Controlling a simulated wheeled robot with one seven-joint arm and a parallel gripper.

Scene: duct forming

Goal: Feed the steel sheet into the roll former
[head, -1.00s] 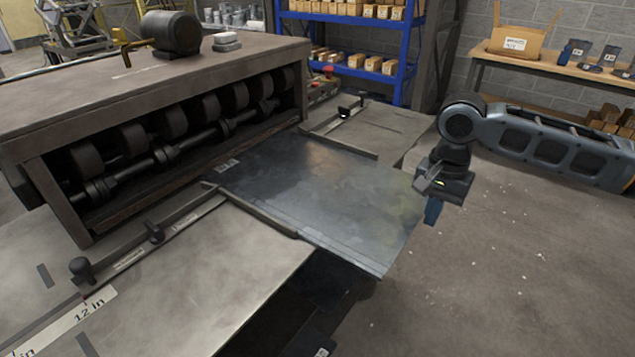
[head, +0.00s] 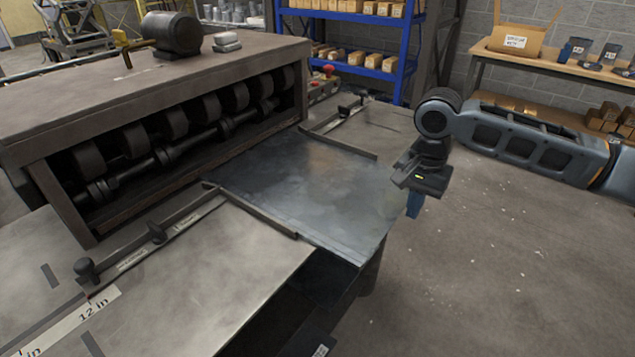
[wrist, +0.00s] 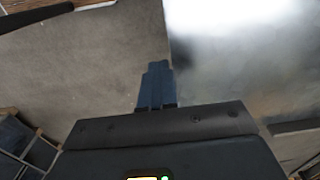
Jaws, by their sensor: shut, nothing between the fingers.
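The steel sheet (head: 318,190) lies flat on the infeed of the roll former (head: 160,95), between two guide rails. Its far end is at the roller opening and its near end shows at the table's front edge. My gripper (head: 413,205) points down just right of the sheet's outer edge. In the wrist view my gripper (wrist: 157,75) has its blue fingers together, with nothing between them. The sheet also shows there (wrist: 240,60), right beside the fingertips. I cannot tell whether the fingers touch its edge.
The left guide rail (head: 165,235) and the right guide rail (head: 340,145) flank the sheet. A blue shelf (head: 350,45) and a workbench with boxes (head: 560,65) stand behind. The floor (head: 500,260) at the right is clear.

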